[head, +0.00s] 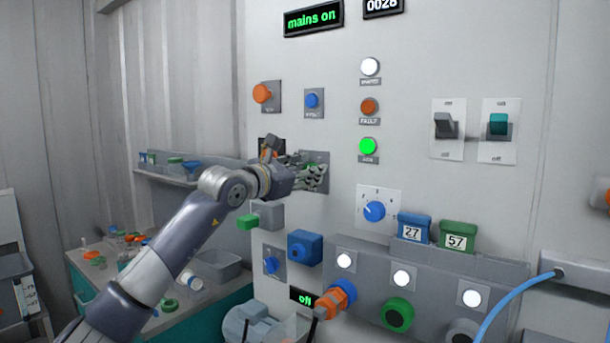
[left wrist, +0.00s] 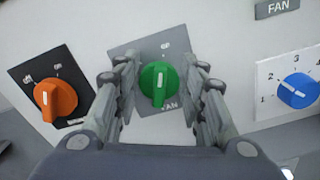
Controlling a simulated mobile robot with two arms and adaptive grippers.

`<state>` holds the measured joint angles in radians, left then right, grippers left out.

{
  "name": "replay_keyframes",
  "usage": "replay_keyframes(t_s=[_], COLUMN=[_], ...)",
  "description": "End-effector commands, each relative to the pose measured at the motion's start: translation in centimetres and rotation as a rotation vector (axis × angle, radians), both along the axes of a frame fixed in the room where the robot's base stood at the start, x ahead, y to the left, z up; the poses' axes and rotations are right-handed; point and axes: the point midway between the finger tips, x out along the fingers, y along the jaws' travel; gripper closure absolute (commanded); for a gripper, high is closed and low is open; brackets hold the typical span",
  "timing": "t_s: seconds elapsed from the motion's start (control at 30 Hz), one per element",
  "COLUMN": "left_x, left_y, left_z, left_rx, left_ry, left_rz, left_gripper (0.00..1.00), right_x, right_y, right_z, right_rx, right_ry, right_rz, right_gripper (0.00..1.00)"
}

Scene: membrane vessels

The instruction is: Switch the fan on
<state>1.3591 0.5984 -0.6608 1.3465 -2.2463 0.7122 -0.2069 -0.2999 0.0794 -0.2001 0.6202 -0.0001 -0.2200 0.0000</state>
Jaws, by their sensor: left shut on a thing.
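The green fan knob (left wrist: 159,85) is on a grey plate marked FAN (left wrist: 150,55). In the left wrist view its white mark looks roughly upright. My left gripper (head: 312,172) reaches the panel from the left, with one finger on each side of the knob, shut on it. In the head view the fingers hide the knob, and part of its plate (head: 316,157) shows. A lamp (head: 367,146) to the right of the gripper glows bright green; the FAN label (left wrist: 278,8) shows above right in the wrist view. My right gripper is not in view.
An orange knob (left wrist: 56,98) is left of the green one, and a blue numbered dial (head: 374,211) is right and lower. A grey box with a green button (head: 247,222) and a blue box (head: 304,247) jut out below. Two switches (head: 446,126) are farther right.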

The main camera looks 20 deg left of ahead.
Motion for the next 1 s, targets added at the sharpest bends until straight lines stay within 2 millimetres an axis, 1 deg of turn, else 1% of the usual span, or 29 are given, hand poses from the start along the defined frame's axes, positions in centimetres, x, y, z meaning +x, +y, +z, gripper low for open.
replay_keyframes(t_s=[0.1,0.33,0.87,0.9,0.93,1.0], left_x=[0.00,-0.03,-0.03,-0.03,-0.03,-0.03], left_y=[-0.04,-0.13,-0.15,-0.15,-0.15,-0.15], left_z=[-0.19,-0.20,-0.16,-0.16,-0.15,-0.15], left_rx=[0.058,0.124,0.144,0.144,0.144,0.143], left_ry=[-0.019,-0.043,-0.051,-0.051,-0.051,-0.050], left_rz=[0.001,0.000,0.001,0.001,0.001,0.001], left_gripper=[0.86,0.86,0.86,0.53,0.46,0.46], right_x=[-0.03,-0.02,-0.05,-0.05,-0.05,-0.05], right_y=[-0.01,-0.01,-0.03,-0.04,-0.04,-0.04], right_z=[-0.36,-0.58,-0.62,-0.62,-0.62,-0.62], right_rx=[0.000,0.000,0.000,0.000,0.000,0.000], right_ry=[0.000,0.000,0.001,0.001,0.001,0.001], right_rz=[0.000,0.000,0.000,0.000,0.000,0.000], right_gripper=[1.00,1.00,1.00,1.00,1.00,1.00])
